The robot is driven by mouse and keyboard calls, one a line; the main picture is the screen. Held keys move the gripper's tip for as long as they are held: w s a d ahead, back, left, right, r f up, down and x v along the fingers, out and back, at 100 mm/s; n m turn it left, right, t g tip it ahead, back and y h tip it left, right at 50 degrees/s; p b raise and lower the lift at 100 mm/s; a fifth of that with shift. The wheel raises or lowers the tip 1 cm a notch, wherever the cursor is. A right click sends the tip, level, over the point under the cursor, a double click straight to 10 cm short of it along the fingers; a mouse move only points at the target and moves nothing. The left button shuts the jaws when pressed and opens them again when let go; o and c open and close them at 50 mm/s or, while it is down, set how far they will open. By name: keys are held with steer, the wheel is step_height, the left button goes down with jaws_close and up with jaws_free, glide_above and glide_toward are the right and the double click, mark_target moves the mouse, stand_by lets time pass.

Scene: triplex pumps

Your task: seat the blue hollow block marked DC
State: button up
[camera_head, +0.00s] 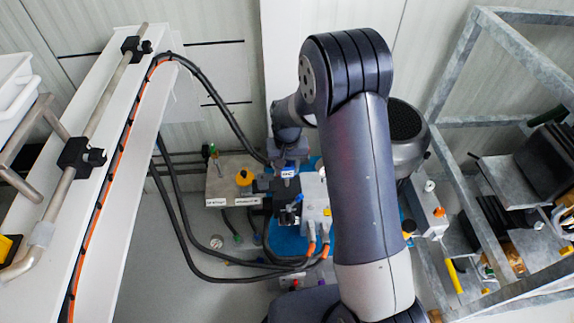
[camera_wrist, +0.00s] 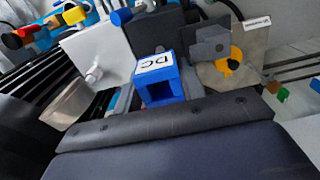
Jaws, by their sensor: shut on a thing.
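The blue hollow block (camera_wrist: 160,89) has a white top label reading DC and a square opening facing the wrist camera. My gripper (camera_wrist: 157,80) is shut on it, with a grey finger on each side. In the head view the block's blue and white top (camera_head: 289,173) shows small below my wrist, above the pump equipment. My arm hides part of the scene there, and the fingers are hard to make out. The spot under the block is hidden, so I cannot tell whether it touches anything.
A white beam with a pipe (camera_head: 105,100) stands at left, and a metal frame (camera_head: 453,80) at right.

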steer(key=shift+f+b, duration=2.2)
steer(key=shift+f, duration=0.9)
steer(key=o, duration=1.2)
step_height(320, 180, up, 7)
steer(key=p, duration=0.4)
steer(key=shift+p, duration=0.3)
steer(key=shift+r+p, duration=0.35)
steer(key=shift+r, duration=0.15)
steer(key=shift+d, duration=0.1)
